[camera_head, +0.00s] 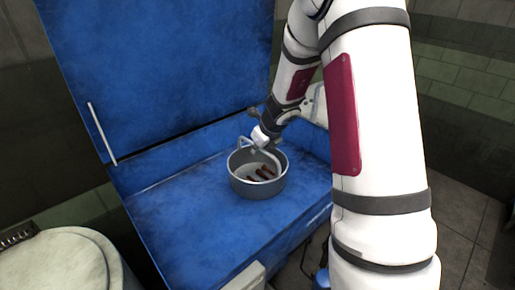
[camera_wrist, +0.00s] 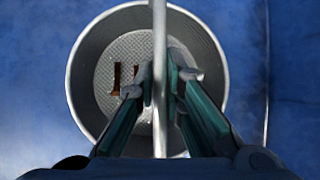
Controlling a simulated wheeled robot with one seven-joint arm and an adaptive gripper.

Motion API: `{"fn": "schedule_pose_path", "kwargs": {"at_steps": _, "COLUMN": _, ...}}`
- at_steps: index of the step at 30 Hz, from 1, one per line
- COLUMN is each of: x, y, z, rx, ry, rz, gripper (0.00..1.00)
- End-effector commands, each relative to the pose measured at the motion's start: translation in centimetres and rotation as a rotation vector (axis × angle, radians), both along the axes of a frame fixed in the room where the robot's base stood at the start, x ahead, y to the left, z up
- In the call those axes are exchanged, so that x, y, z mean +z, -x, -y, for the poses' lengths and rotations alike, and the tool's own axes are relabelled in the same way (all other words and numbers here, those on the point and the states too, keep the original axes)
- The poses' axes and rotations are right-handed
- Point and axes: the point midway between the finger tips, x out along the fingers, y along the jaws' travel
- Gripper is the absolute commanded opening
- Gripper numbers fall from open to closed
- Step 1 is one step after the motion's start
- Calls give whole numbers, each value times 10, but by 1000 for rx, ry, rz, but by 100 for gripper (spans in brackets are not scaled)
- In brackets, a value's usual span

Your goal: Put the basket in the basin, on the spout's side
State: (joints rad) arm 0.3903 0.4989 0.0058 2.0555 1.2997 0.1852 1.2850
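The basket (camera_head: 258,188) is a round grey metal pot with an arched handle (camera_wrist: 159,45) and several brown bolts inside. In the head view it is over the floor of the blue basin (camera_head: 185,225), right of its middle. I cannot tell whether it rests there or hangs just above. My gripper (camera_wrist: 160,78) is above the basket with a finger on each side of the handle, closed on it. In the head view my gripper (camera_head: 264,138) is small and partly merges with the handle. I cannot clearly make out a spout.
The basin's blue lid (camera_head: 160,70) stands raised at the back, with a pale rod (camera_head: 102,133) at its left. A round pale container (camera_head: 55,265) stands at the lower left. The basin floor left of the basket is clear. My arm hides the basin's right side.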

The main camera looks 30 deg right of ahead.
Motion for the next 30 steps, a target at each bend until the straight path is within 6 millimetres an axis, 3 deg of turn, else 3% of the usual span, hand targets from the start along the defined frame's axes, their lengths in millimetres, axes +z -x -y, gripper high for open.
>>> {"fn": "schedule_pose_path", "kwargs": {"at_steps": 2, "x": 0, "y": 0, "z": 0, "rx": 1, "ry": -1, "rz": 0, "gripper": 28}}
{"fn": "schedule_pose_path", "kwargs": {"at_steps": 14, "x": 3, "y": 0, "z": 0, "rx": 1, "ry": -1, "rz": 0, "gripper": 28}}
{"fn": "schedule_pose_path", "kwargs": {"at_steps": 30, "x": 88, "y": 54, "z": -3, "rx": 2, "ry": -1, "rz": 2, "gripper": 28}}
